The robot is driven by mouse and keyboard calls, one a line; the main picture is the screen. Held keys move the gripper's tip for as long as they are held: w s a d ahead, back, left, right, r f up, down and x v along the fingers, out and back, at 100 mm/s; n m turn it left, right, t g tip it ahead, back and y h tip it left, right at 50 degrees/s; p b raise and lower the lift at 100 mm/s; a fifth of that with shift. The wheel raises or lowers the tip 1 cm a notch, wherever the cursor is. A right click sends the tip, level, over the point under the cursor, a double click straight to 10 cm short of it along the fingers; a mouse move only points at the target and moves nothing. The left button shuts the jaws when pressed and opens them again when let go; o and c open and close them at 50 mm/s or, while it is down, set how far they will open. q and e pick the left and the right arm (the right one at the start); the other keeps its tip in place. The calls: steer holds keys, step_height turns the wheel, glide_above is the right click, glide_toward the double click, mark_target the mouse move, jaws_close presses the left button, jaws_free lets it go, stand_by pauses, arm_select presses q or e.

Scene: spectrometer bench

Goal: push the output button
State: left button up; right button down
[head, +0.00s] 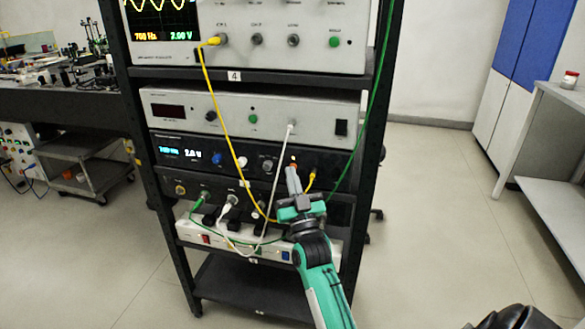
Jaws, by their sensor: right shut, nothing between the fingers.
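A black instrument (228,148) with a cyan display sits in the rack. Its panel has a blue button (216,158), a white knob (242,162) and a grey knob (267,165). My right gripper (292,172) is shut and empty, its fingers pointing up at the right part of this panel. A small orange spot (293,160) shows just above the fingertips. The fingers cover part of the panel there, and I cannot tell whether they touch it. I cannot read which control is labelled output. My left gripper is not in view.
A yellow cable (211,90), a white cable (277,170) and a green cable (375,90) hang across the rack front near my right arm. A grey unit (180,97) sits above the black instrument. A power strip (190,232) lies below.

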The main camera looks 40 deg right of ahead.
stand_by(0.5)
steer(key=shift+s+a+p, duration=0.3)
steer(key=shift+a+p, duration=0.05)
steer(key=s+a+p, duration=0.2)
steer(key=s+a, duration=0.2)
steer(key=shift+a, duration=0.3)
steer(key=shift+f, duration=0.1)
stand_by(0.6)
